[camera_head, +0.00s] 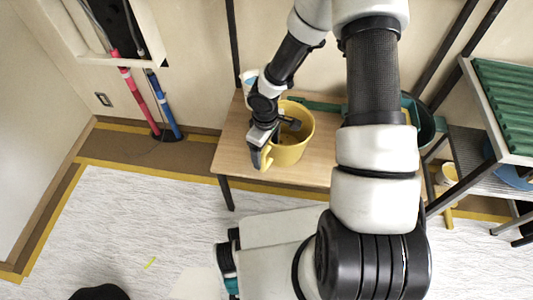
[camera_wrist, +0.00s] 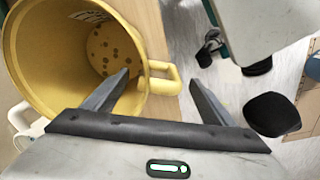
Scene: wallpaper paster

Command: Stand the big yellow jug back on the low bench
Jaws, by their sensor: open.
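The big yellow jug (camera_head: 298,148) stands upright on the low wooden bench (camera_head: 235,148), its open mouth facing up. Its handle (camera_head: 264,158) points toward the front left. In the wrist view the jug (camera_wrist: 38,58) fills the left side, with dark spots on its inner bottom. My gripper (camera_head: 268,146) is at the jug's handle side. In the wrist view my gripper (camera_wrist: 158,78) is open, with the handle (camera_wrist: 168,78) between its two fingers. I cannot tell whether either finger touches it.
A green long-handled thing (camera_head: 315,105) and a dark green bucket (camera_head: 425,124) are at the back of the bench. A white cup-like thing (camera_head: 248,78) is at its back left corner. A metal rack (camera_head: 478,145) stands at right. Red and blue poles (camera_head: 160,92) lean at left.

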